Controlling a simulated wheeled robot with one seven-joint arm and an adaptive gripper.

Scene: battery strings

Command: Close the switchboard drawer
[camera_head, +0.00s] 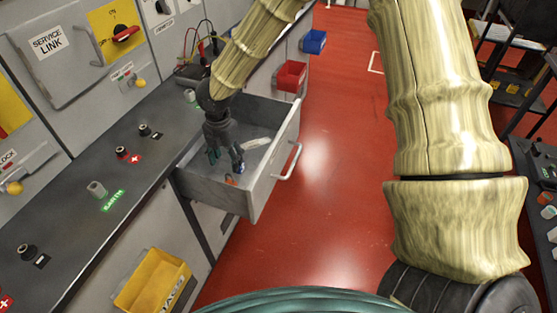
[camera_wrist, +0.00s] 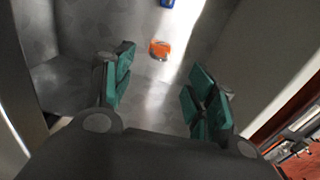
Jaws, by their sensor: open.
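The grey switchboard drawer (camera_head: 225,191) is pulled out from under the dark bench top. Its light bar handle (camera_head: 288,162) is on the front panel, facing the red floor. My gripper (camera_head: 228,166) points down into the open drawer and is clear of the handle. In the wrist view my gripper (camera_wrist: 155,92) has its green-padded fingers spread, with nothing between them. The drawer's bare grey floor (camera_wrist: 70,85) shows below them. I cannot tell whether the fingers touch the drawer. A small orange item (camera_wrist: 159,49) and a blue item (camera_wrist: 167,3) lie in the drawer ahead of the fingertips.
A pale item (camera_head: 257,143) also lies in the drawer. The bench top (camera_head: 75,215) carries several terminals. A yellow bin (camera_head: 154,282) hangs below it; red (camera_head: 291,76) and blue (camera_head: 314,41) bins are farther along. The red floor (camera_head: 330,190) before the drawer is clear.

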